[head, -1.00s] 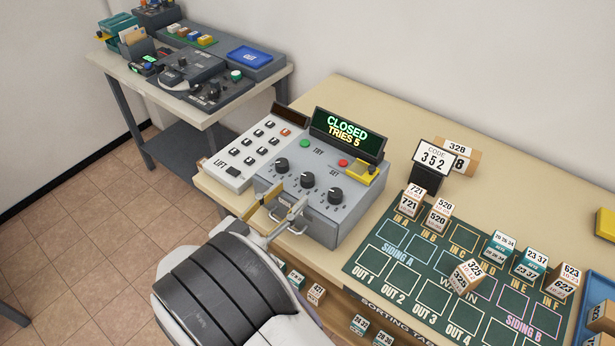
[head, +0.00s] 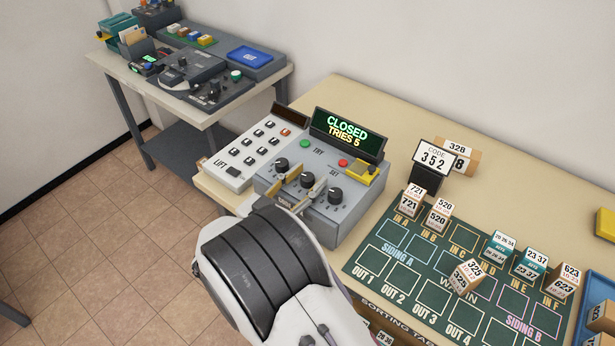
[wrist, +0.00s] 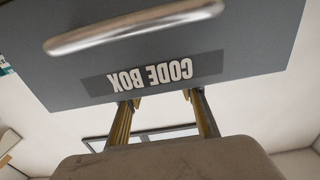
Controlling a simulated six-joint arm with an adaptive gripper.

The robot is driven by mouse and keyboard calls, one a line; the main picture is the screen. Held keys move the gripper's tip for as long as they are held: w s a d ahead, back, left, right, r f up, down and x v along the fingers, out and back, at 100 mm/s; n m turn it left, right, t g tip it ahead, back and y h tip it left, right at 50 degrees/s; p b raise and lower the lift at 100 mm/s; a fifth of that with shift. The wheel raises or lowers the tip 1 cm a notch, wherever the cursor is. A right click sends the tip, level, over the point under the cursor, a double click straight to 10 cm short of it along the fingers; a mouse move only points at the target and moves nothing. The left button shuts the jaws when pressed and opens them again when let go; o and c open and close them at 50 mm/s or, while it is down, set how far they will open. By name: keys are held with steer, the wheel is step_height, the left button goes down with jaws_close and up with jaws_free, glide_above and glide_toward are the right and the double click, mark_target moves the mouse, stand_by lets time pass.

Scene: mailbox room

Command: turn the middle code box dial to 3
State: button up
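The grey code box (head: 345,221) stands at the table's front left with three black dials in a row. The middle dial (head: 307,180) sits between the left dial (head: 281,165) and the right dial (head: 335,195). Its pointer setting is too small to read. My gripper (head: 292,190) is at the box's front edge, just in front of the middle dial, its fingers apart. I cannot tell whether they touch the dial. In the wrist view both fingers (wrist: 160,102) are apart with nothing between them, before the box's front with its upside-down label; the dials are hidden there.
The display (head: 346,134) reads CLOSED, TRIES 5. A card (head: 433,158) shows code 352. A keypad (head: 262,145) adjoins the box on the left, and a green sorting mat (head: 400,262) with parcels lies right. A metal handle (wrist: 135,28) crosses the box front.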

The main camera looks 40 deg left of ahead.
steer(key=shift+w, duration=0.35)
jaws_close()
steer(key=shift+n+y, duration=0.9)
steer(key=shift+y, duration=0.5)
steer(key=shift+d+n+g+y, duration=0.1)
steer(key=shift+n+g+y, duration=0.3)
steer(key=shift+n+y, duration=0.75)
steer(key=shift+n+g+y, duration=0.7)
steer(key=shift+n+y, duration=0.05)
steer(key=shift+y, duration=0.9)
steer(key=shift+n+g+y, duration=0.3)
steer(key=shift+n+y, duration=0.1)
steer(key=shift+y, duration=0.2)
